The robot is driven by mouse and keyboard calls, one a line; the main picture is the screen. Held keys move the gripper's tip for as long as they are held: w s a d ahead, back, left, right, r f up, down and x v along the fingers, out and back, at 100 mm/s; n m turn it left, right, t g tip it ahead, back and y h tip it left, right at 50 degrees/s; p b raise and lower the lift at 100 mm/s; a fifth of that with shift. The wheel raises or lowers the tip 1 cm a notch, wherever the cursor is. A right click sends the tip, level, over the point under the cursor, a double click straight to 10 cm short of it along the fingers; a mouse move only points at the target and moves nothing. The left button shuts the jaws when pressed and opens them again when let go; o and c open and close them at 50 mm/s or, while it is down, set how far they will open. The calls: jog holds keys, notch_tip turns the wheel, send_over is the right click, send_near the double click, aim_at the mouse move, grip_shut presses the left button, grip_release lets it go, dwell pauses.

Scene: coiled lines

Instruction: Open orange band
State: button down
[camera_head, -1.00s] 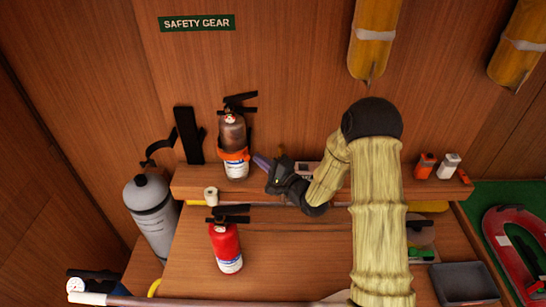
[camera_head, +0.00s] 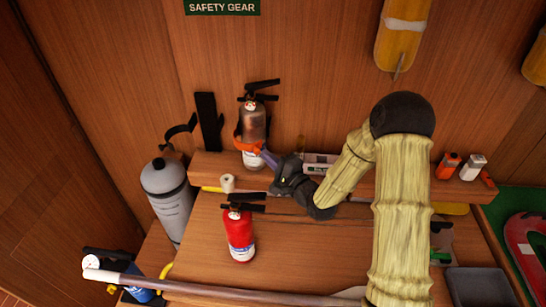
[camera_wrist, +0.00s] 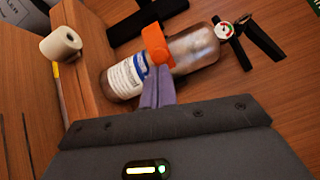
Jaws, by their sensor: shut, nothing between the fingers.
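The orange band (camera_head: 247,146) is on a brownish, clear-looking fire extinguisher (camera_head: 254,124) that stands upright on the wall shelf. In the head view part of the band sticks out at the extinguisher's left side. In the wrist view the band (camera_wrist: 155,43) shows as a short orange piece across the extinguisher (camera_wrist: 190,50), just above a white label. My gripper (camera_head: 266,156) is shut and empty, at the band's lower right. In the wrist view its purple fingertips (camera_wrist: 157,75) reach the band's edge and seem to touch it. The band's far side is hidden.
A red extinguisher (camera_head: 239,236) stands on the lower surface in front. A grey cylinder (camera_head: 168,196) is at left, and a white roll (camera_head: 228,183) sits beside the shelf. A long pole (camera_head: 210,290) crosses the front. Small orange and white items (camera_head: 462,166) stand at the shelf's right.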

jog(key=f+b+v, duration=0.1)
jog(key=b+v, duration=0.3)
jog(key=v, duration=0.7)
jog(key=shift+d, duration=0.45)
jog(key=shift+w, duration=0.1)
